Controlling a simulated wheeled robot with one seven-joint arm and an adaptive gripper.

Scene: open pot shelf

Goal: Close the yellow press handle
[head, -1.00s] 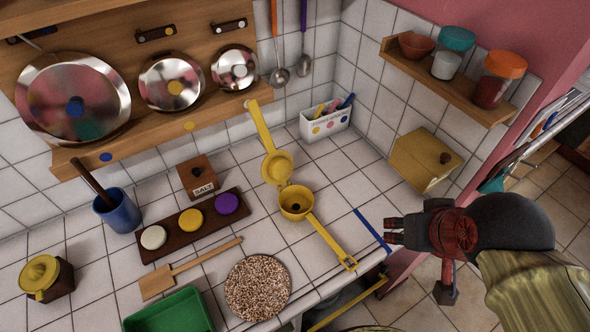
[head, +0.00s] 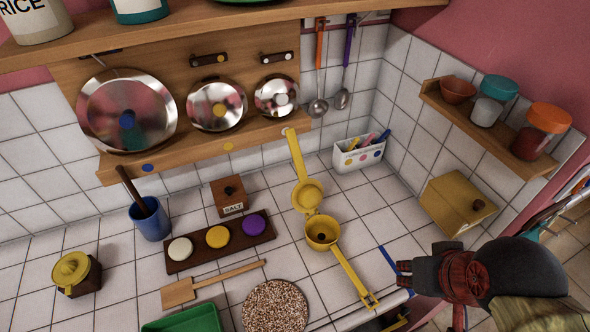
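The yellow press (head: 323,233) lies opened out on the white tiled counter. Its upper handle (head: 296,157) with a round cup (head: 308,195) points up and back, near the shelf edge. Its lower handle (head: 354,278) runs toward the counter's front edge and ends in a loop. The two halves meet at a hinge between the cups. My gripper (head: 401,274) is at the lower right, beside the lower handle's end and apart from it. Its dark fingers point left with nothing visible between them; whether they are apart is hard to tell.
A salt box (head: 228,197), a dark tray (head: 187,261) with coloured discs and a wooden spatula (head: 214,284) lie left of the press. A speckled round board (head: 275,308) is in front. A white marker holder (head: 358,155) and a yellow box (head: 457,203) stand at right.

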